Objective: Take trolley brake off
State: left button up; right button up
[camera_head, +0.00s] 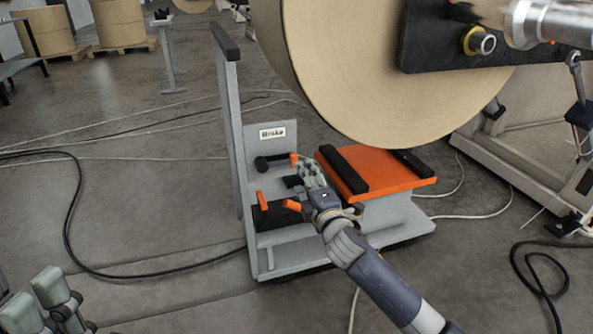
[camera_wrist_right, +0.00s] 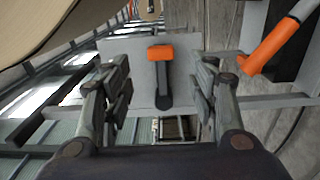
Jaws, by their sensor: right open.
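The grey trolley (camera_head: 228,130) stands under the big roll, with a labelled brake plate (camera_head: 272,134) on its side. The brake lever (camera_head: 272,161) is a black bar with an orange tip (camera_head: 294,160), lying about level in the head view. In the right wrist view the lever (camera_wrist_right: 163,92) and its orange tip (camera_wrist_right: 160,53) appear between my right fingers, apart from both. My right gripper (camera_head: 307,174) is open beside the lever; it also shows in the wrist view (camera_wrist_right: 162,72). My left gripper (camera_head: 42,302) is open and empty at the lower left.
Two orange handles (camera_head: 262,200) (camera_head: 292,206) stick up from the trolley's lower part, close to my right wrist. An orange cradle (camera_head: 375,172) with black pads lies right. The large kraft roll (camera_head: 375,70) hangs above. Cables (camera_head: 75,215) cross the floor.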

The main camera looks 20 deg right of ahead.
aim_at(276, 162)
jog(key=w+b, duration=0.2)
jog(key=w, duration=0.5)
jog(key=shift+w+a, duration=0.15)
jog(key=shift+w, duration=0.1)
grip_shut()
